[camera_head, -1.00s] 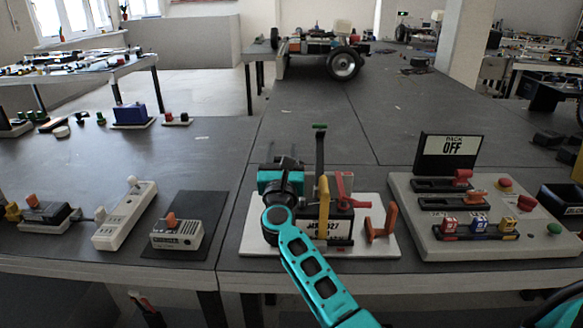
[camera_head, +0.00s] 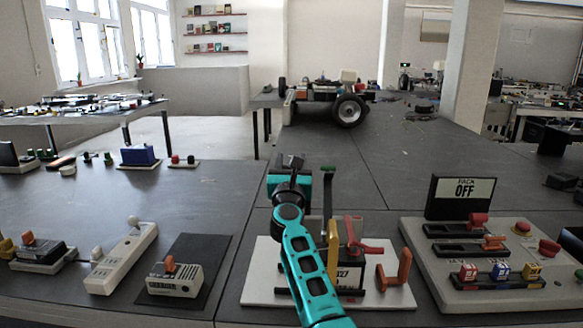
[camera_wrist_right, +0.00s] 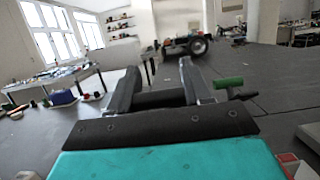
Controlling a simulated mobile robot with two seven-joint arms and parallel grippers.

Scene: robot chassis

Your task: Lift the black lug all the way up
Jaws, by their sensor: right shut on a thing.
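My right gripper (camera_head: 290,162) is above the left side of the white board (camera_head: 262,290). In the right wrist view its two dark fingers (camera_wrist_right: 157,80) stand a little apart, with a dark bar, the black lug (camera_wrist_right: 160,99), between them. The lug is hidden behind the gripper and arm in the head view. A black upright with a green tip (camera_head: 328,169) stands just right of the gripper; the green tip also shows in the right wrist view (camera_wrist_right: 229,83). My left gripper is out of view.
An orange handle (camera_head: 396,270) stands at the board's right. A panel (camera_head: 425,285) with a "PACK OFF" sign (camera_head: 461,196) stands to the right. A white power strip (camera_head: 122,260) and a small meter (camera_head: 174,279) lie to the left.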

